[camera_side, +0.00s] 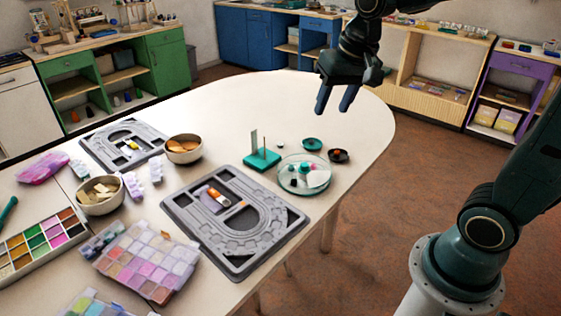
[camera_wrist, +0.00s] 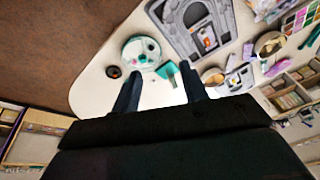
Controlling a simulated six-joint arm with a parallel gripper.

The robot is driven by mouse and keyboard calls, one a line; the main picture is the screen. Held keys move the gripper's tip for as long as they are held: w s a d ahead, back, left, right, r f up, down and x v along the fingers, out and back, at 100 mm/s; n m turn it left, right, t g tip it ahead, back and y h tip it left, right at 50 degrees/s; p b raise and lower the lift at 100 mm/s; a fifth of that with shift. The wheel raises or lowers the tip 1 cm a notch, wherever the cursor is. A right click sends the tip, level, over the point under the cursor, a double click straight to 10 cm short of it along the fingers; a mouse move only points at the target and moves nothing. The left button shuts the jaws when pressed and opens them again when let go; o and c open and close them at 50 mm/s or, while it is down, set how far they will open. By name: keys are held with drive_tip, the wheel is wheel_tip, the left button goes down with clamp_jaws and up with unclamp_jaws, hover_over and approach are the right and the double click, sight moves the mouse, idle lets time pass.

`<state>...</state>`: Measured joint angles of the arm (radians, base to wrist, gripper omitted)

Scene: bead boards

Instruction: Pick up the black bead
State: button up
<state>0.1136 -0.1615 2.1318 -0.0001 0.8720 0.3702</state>
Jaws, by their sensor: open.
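A small black piece that looks like the black bead (camera_side: 292,182) lies in the round clear dish (camera_side: 303,188) on the table, among pink, white and green pieces. The dish also shows in the wrist view (camera_wrist: 128,55), but its small dark spots are too blurred to tell apart. My gripper (camera_side: 334,105) is open, with its fingers pointing down above the far right part of the table. It is well above the table and apart from the dish. In the wrist view the gripper (camera_wrist: 159,80) is empty between its two fingers.
A teal stand with an upright post (camera_side: 262,159) is beside the dish. A teal lid (camera_side: 312,144) and a small dark bowl (camera_side: 338,156) lie behind it. A grey bead board (camera_side: 180,203) is to the left. The far table end is clear.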

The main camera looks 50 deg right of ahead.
drive_tip(key=w+d+f+m+g, duration=0.2)
drive_tip(key=w+d+f+m, duration=0.25)
drive_tip(key=w+f, duration=0.5)
drive_tip(key=m+g, duration=0.1)
drive_tip(key=m, duration=0.3)
hover_over(294, 182)
wheel_tip(294, 182, down, 12)
drive_tip(key=shift+w+d+f, duration=0.25)
drive_tip(key=shift+d+f, duration=0.15)
drive_tip(key=shift+f, duration=0.1)
drive_tip(key=shift+f, duration=4.2)
drive_tip(key=shift+f, duration=2.6)
clamp_jaws()
